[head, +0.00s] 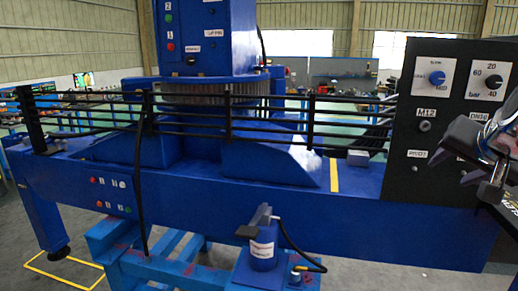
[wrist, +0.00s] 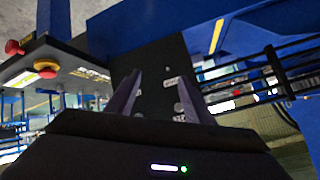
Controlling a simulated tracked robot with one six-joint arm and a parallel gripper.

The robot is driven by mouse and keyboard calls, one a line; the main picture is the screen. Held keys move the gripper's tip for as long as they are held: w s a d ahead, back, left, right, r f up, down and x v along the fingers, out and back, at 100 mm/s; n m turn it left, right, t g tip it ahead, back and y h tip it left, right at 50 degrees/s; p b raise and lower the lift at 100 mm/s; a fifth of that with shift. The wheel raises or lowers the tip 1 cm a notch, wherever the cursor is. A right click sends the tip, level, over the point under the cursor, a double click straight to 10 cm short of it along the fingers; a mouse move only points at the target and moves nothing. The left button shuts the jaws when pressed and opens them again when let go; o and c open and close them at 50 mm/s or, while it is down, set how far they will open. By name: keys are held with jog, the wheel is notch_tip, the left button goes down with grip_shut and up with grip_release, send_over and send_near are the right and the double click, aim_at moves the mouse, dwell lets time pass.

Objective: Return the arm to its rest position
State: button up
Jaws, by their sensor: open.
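My gripper (head: 480,178) is at the right edge of the head view, in front of the lower part of a black control panel (head: 428,190). Part of my arm is cut off by the picture's edge. In the wrist view my gripper (wrist: 160,90) shows two dark fingers standing well apart, with nothing between them. The black panel (wrist: 150,55) lies beyond the fingers there. I cannot tell the gap between the fingers and the panel.
A blue bottle-like unit (head: 263,245) stands on a lower ledge. Yellow-lined floor (head: 60,270) shows at lower left.

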jog(key=s+a+f+n+g+y, duration=0.2)
jog(key=s+a+f+n, duration=0.2)
jog(key=a+f, duration=0.9)
jog(key=s+a+f+n+g+y, duration=0.1)
jog(key=s+a+f+n, duration=0.4)
jog(key=s+a+f, duration=0.5)
notch_tip(320, 180, down, 3)
jog(key=a+g, duration=0.1)
jog(key=a, duration=0.1)
jog(key=shift+s+a+r+n+y, duration=0.15)
jog(key=shift+s+a+n+y, duration=0.15)
jog(key=shift+s+a+y, duration=0.1)
jog(key=shift+d, duration=0.1)
jog(key=shift+c, duration=0.2)
